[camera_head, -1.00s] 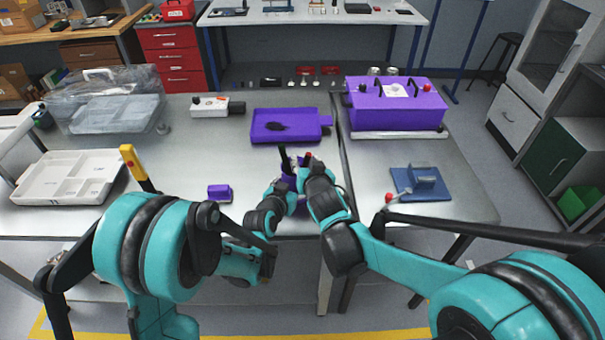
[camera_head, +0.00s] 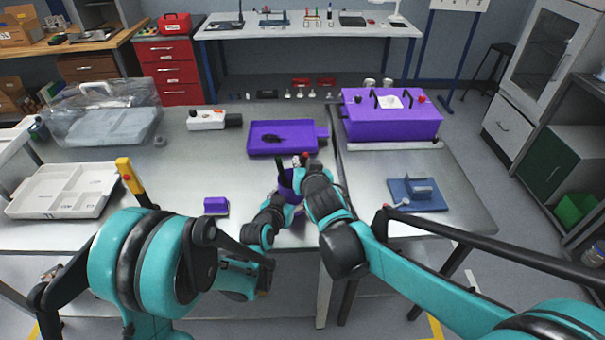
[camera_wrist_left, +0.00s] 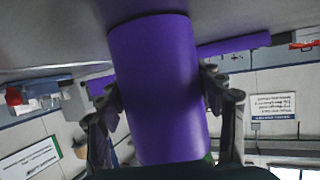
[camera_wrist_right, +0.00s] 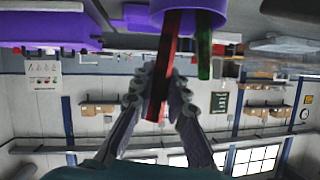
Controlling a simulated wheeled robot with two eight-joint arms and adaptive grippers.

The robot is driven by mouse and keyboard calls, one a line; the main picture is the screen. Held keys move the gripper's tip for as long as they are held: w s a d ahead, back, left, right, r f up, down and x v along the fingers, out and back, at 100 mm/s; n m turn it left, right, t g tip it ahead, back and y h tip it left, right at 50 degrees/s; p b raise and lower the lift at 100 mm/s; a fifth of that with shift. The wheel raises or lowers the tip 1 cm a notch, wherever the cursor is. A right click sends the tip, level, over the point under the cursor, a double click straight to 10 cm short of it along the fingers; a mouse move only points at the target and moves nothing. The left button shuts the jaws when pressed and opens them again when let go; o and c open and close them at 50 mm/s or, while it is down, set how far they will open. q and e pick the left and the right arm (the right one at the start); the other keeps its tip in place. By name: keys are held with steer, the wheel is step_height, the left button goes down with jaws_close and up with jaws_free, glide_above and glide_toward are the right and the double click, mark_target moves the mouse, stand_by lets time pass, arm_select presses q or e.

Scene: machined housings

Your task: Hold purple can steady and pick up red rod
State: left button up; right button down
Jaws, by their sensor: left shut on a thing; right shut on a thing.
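The purple can (camera_head: 286,188) stands near the table's front edge; it fills the middle of the left wrist view (camera_wrist_left: 155,85). My left gripper (camera_wrist_left: 160,92) is shut on the can, one finger on each side. The red rod (camera_wrist_right: 163,65) runs out of the can's mouth, which shows at the top of the right wrist view (camera_wrist_right: 190,8). My right gripper (camera_wrist_right: 158,90) is shut on the red rod. A dark green rod (camera_wrist_right: 205,55) also sticks out of the can beside it. In the head view, my right arm hides most of the red rod.
A purple tray (camera_head: 255,151) lies behind the can, and a purple box (camera_head: 375,118) stands back right. A small purple block (camera_head: 216,206) lies left of the can. A blue fixture (camera_head: 420,195) sits right. A white divided tray (camera_head: 55,192) is far left.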

step_height(320, 180, up, 14)
stand_by(0.3)
arm_select(q)
steer(key=o, duration=1.3)
steer(key=shift+c, duration=0.2)
